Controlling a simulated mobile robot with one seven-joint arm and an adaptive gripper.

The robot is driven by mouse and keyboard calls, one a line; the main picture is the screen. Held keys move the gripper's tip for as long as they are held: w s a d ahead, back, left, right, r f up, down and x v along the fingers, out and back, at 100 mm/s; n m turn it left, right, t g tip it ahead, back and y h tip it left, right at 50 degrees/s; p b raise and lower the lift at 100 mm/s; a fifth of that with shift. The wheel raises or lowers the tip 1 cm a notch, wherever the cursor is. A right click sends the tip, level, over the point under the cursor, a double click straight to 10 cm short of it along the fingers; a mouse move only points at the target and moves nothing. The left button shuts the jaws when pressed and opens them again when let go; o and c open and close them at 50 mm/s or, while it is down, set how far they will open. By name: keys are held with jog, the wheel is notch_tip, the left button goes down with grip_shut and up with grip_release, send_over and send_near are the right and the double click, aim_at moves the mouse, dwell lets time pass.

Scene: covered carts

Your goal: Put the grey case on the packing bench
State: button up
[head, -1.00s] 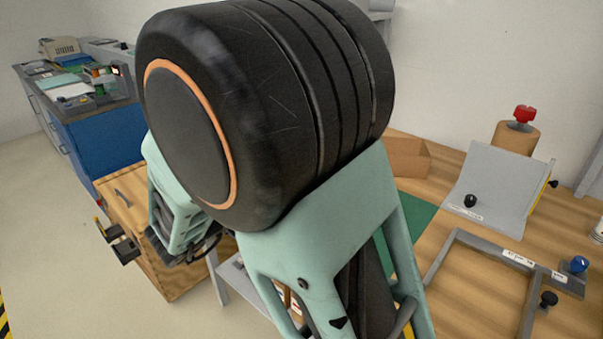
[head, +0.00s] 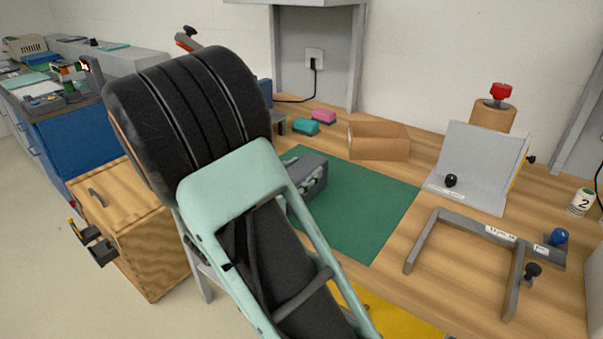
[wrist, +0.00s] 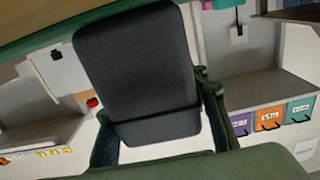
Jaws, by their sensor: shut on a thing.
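The grey case (wrist: 137,70) fills the middle of the wrist view, a dark box with rounded edges and a seam across it. My gripper (wrist: 160,128) is shut on it, with a dark green finger on either side. In the head view the grey case (head: 312,172) shows just beyond my arm, over the green mat (head: 365,205) on the wooden bench (head: 465,285). My arm hides part of the case and most of my gripper there. I cannot tell whether the case touches the mat.
An open cardboard box (head: 378,142), a teal block (head: 306,127) and a pink block (head: 323,115) stand behind the mat. A grey frame (head: 428,238) and a grey angled stand (head: 478,165) are to the right. A wooden cabinet (head: 125,235) stands left. Much of the mat is clear.

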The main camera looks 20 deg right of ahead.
jog(key=shift+r, duration=0.15)
jog(key=o, duration=1.6)
jog(key=shift+c, duration=0.2)
jog(key=shift+s+a, duration=0.15)
jog(key=shift+a, duration=0.1)
jog(key=p+v, duration=0.1)
jog(key=v, duration=1)
jog(key=shift+a, duration=0.2)
jog(key=shift+s, duration=0.15)
